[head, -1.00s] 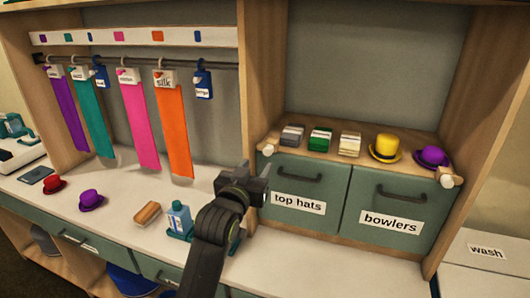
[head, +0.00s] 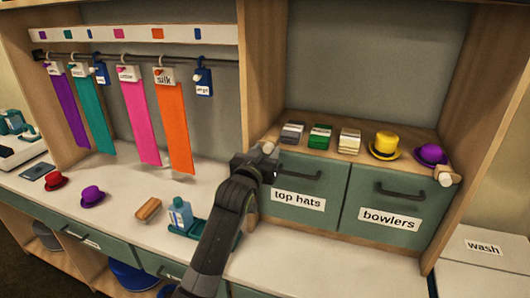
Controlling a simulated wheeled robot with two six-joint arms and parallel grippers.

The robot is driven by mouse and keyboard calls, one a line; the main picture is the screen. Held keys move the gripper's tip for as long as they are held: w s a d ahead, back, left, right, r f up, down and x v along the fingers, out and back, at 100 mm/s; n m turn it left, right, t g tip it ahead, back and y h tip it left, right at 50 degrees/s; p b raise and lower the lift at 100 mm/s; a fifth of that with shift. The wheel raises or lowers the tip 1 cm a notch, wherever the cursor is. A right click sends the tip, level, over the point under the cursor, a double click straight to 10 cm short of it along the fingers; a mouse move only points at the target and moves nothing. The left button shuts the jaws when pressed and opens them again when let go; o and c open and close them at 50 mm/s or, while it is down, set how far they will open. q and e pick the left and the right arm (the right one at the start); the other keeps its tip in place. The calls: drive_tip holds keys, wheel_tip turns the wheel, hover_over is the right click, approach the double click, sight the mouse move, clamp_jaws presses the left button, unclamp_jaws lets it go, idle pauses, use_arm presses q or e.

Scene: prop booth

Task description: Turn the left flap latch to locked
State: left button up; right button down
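The left flap latch (head: 268,147) is a small pale wooden peg at the top left corner of the "top hats" flap (head: 310,182). Only its end shows; my gripper covers the rest, so its turn is hard to read. My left gripper (head: 262,160) is right at the latch, with its dark fingers overlapping it. I cannot tell whether the fingers are closed on it. The "top hats" flap is shut against the cabinet front. My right gripper is not in view.
The "bowlers" flap (head: 394,206) is shut, with its own wooden latch (head: 444,175) at its top right.

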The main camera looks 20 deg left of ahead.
use_arm(q)
drive_tip(key=c, duration=0.8)
drive_tip(key=shift+n+p, duration=0.35)
drive_tip(key=shift+n, duration=0.05)
drive_tip(key=shift+r+n+p, duration=0.1)
drive_tip(key=shift+n+p, duration=0.65)
drive_tip(key=shift+n, duration=0.05)
drive_tip(key=n+p, duration=0.2)
drive_tip(key=n, duration=0.2)
drive_tip(key=shift+n+p, duration=0.3)
drive_tip(key=n+p, duration=0.2)
drive_tip(key=n, duration=0.3)
drive_tip(key=shift+a, duration=0.1)
drive_tip(key=n, duration=0.5)
drive_tip(key=shift+f+p, duration=0.25)
drive_tip(key=shift+p, duration=0.1)
drive_tip(key=shift+n, duration=0.5)
